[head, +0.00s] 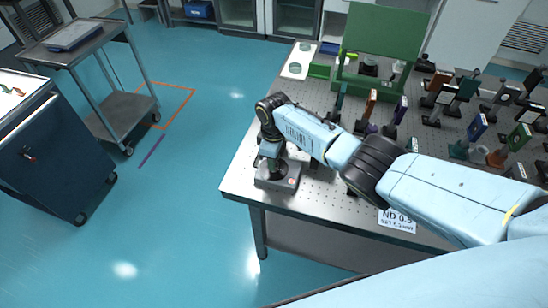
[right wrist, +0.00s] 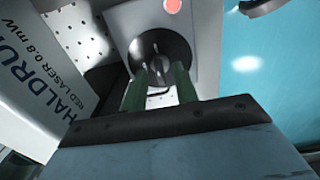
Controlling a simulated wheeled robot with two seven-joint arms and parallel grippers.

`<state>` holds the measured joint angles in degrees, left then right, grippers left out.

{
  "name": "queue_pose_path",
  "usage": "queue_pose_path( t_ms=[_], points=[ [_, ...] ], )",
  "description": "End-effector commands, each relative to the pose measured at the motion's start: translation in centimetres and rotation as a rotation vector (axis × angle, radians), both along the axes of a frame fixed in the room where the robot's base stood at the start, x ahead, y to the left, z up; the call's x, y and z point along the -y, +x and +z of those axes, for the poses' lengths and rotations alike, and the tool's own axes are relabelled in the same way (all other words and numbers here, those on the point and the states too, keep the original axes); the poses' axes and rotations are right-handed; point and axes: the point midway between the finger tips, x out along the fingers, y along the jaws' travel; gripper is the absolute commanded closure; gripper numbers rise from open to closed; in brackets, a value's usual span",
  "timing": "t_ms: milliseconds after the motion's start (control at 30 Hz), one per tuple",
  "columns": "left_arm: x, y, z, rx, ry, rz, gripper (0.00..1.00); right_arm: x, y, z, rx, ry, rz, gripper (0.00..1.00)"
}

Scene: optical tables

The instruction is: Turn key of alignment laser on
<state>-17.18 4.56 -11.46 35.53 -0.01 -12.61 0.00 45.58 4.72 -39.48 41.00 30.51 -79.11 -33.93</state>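The alignment laser's grey control box (head: 278,178) sits on the near left corner of the optical table. In the right wrist view the box (right wrist: 207,50) has a dark round key switch (right wrist: 160,50) and a reddish round lamp (right wrist: 172,6). My right gripper (head: 270,163) points down at the top of this box. In the wrist view its two green fingers (right wrist: 159,85) stand apart, with their tips over the dark round switch. The key itself is hard to make out between them, and no grip on it shows. My left gripper is not in view.
A white panel lettered "RED LASER 0.8 mW" (right wrist: 45,75) stands close beside the fingers. The perforated optical table (head: 240,180) holds several mounted optics and a green stand (head: 385,40) to the right and behind. A cart (head: 120,110) and dark cabinet (head: 55,155) stand left across open floor.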

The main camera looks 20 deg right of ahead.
Motion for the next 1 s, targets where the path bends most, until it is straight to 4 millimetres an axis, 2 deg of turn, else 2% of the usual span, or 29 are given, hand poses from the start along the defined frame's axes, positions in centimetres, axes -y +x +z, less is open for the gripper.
queue_pose_path(
  t_ms=[167, 267, 500, 700, 833, 1000],
  points=[
    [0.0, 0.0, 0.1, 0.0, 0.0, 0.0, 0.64, 0.0, 0.0, 0.3, 0.0, 0.0, 0.0, 0.71],
    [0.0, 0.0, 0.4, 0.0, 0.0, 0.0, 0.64, 0.0, 0.1, 1.2, 0.002, 0.001, 0.001, 0.71],
    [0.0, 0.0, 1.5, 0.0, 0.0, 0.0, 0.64, 0.1, 0.1, 5.9, 0.005, 0.002, 0.002, 0.71],
    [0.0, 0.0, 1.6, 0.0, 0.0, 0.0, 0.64, 0.0, 0.1, 10.2, 0.004, 0.001, 0.001, 0.71],
    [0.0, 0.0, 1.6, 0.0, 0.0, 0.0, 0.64, 0.0, 0.1, 12.1, 0.003, 0.002, 0.0, 0.71],
    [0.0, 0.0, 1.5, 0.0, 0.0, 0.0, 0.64, 0.0, 0.0, 13.2, 0.0, 0.0, 0.0, 0.71]
  ],
)
